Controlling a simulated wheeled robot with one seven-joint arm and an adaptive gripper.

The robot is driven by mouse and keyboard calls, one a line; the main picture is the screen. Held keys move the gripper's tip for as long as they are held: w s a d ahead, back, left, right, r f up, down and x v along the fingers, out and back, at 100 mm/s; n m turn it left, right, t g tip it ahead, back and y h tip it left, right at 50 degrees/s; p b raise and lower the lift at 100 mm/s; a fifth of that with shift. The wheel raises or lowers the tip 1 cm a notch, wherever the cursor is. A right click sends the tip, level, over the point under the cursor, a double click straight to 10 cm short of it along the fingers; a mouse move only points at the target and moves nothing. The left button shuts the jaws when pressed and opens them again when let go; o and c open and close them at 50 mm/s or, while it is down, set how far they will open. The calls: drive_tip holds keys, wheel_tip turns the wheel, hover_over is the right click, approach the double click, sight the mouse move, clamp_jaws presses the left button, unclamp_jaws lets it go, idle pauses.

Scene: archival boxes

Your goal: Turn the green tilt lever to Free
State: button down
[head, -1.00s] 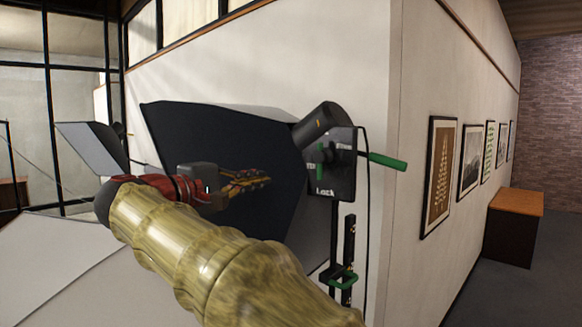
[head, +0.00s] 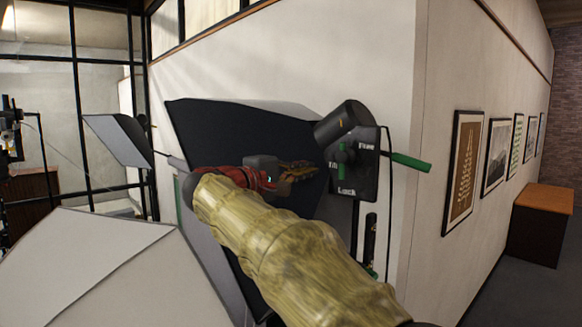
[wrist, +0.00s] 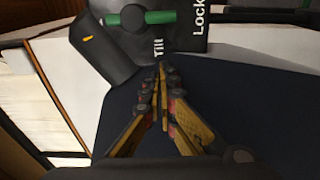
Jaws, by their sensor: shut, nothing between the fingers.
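The green tilt lever (head: 342,156) is on a black panel (head: 369,178) marked Tilt, Free and Lock, on the side of a black lamp head. It stands upright, in line with Lock at the panel's bottom; Free is at the upper right. In the wrist view the lever (wrist: 140,18) shows at the top edge, one end towards Lock. My gripper (head: 314,168) is shut and empty, its fingertips just left of the panel and apart from the lever. In the wrist view the fingertips (wrist: 160,72) are below the lever.
A longer green handle (head: 409,161) sticks out right of the panel. A large dark softbox (head: 215,130) is behind my gripper. Another softbox (head: 118,140) stands farther left, and a pale panel (head: 90,265) is at lower left. A wall corner is close on the right.

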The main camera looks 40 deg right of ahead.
sight(344, 161)
drive_tip(key=s+d, duration=0.1)
drive_tip(key=s+d+p, duration=0.1)
drive_tip(key=s, duration=0.1)
drive_tip(key=shift+s+d, duration=0.15)
drive_tip(key=shift+d, duration=0.05)
drive_tip(key=shift+s, duration=0.15)
drive_tip(key=shift+f, duration=0.1)
